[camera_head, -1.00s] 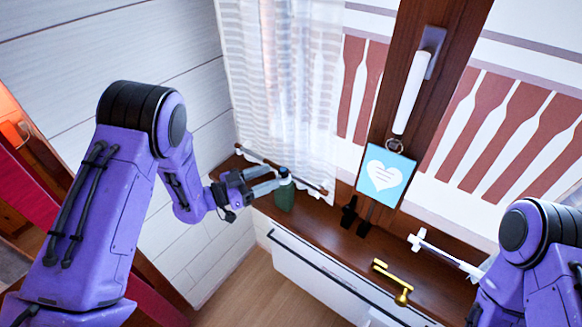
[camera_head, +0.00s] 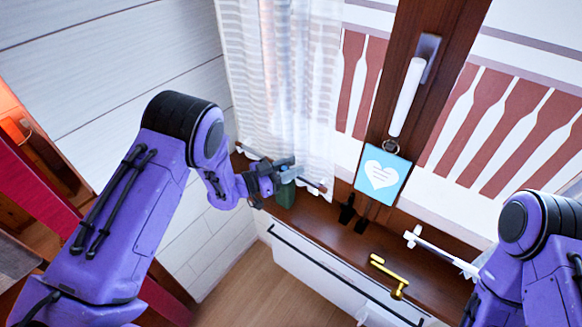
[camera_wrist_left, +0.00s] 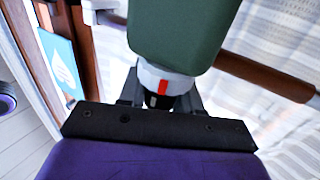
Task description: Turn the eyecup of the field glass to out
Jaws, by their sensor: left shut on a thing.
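The field glass is a dark green upright body (camera_head: 285,194) standing on the brown sill below the curtain. Its green body (camera_wrist_left: 180,30) also fills the top middle of the left wrist view. There a pale ring (camera_wrist_left: 160,80) with a red mark and a black eyecup part (camera_wrist_left: 157,101) show at its end. My left gripper (camera_head: 284,170) is at the top end of the field glass, shut on the eyecup. In the left wrist view its fingers (camera_wrist_left: 158,100) stand on both sides of the eyecup. My right arm is at the right edge; its gripper does not show.
A rod (camera_head: 312,184) lies behind the field glass. A blue card with a white heart (camera_head: 382,175) hangs from the window frame. Dark tools (camera_head: 354,215), a gold handle (camera_head: 390,274) and a white rod (camera_head: 437,248) lie to the right. A curtain (camera_head: 290,80) hangs close behind.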

